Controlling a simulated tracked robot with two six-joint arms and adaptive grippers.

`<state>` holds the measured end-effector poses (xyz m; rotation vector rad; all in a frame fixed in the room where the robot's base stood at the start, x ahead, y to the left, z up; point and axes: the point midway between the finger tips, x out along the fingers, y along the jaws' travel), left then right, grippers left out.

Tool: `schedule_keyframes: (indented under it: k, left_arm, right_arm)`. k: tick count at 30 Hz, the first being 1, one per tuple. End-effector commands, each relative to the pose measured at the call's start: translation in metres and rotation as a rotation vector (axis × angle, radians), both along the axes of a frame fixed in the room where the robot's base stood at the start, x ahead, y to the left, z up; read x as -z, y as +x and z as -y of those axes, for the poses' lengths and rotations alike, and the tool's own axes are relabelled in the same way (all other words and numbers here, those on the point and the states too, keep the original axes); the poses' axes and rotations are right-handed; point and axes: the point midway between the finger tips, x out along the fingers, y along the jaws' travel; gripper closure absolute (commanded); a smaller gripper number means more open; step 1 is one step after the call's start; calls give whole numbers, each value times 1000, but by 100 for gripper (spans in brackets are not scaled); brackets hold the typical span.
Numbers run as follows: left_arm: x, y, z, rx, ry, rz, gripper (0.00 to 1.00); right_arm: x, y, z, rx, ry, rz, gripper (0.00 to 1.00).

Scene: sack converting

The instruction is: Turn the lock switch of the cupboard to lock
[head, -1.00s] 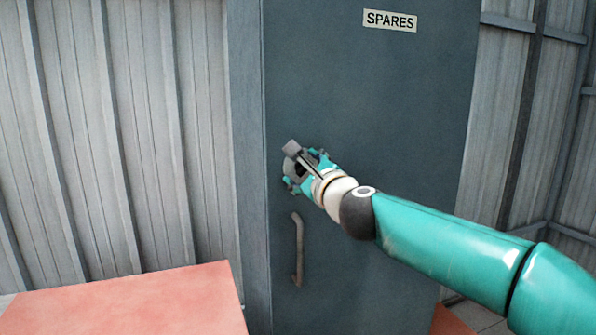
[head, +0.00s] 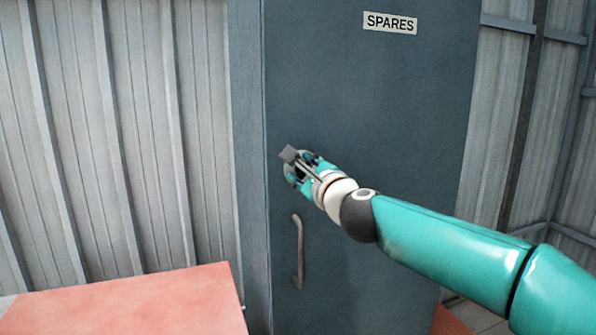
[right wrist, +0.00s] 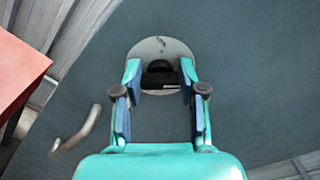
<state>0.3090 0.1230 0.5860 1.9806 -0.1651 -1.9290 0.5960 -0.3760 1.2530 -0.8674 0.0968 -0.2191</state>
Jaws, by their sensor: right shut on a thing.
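The dark grey cupboard (head: 370,100) has a SPARES label (head: 390,22) on its door and stands shut. A round pale lock plate (right wrist: 160,46) shows in the right wrist view, with a dark switch (right wrist: 160,68) at its middle. My right gripper (head: 293,175) is at the door's left side, above the handle, and hides most of the lock in the head view. In the right wrist view its fingers (right wrist: 160,80) are on both sides of the switch, shut on it. The switch's exact angle is hard to tell. My left gripper is not in view.
A vertical door handle (head: 298,250) sits just below my right gripper; it also shows in the right wrist view (right wrist: 78,132). A flat red surface (head: 130,305) is at the lower left. Corrugated metal walls (head: 110,140) stand behind the cupboard.

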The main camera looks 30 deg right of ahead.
Motion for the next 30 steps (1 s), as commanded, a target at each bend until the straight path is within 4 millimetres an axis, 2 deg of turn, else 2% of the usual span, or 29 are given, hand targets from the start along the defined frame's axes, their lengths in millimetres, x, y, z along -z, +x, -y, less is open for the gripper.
schedule_keyframes:
  k: [1,8,30]
  left_arm:
    - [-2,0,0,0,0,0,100]
    - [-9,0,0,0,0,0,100]
    - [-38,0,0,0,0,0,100]
  right_arm:
    - [6,2,-1,-2,-23,-20,95]
    - [7,2,0,0,-191,-61,95]
    - [8,1,2,2,-872,-223,95]
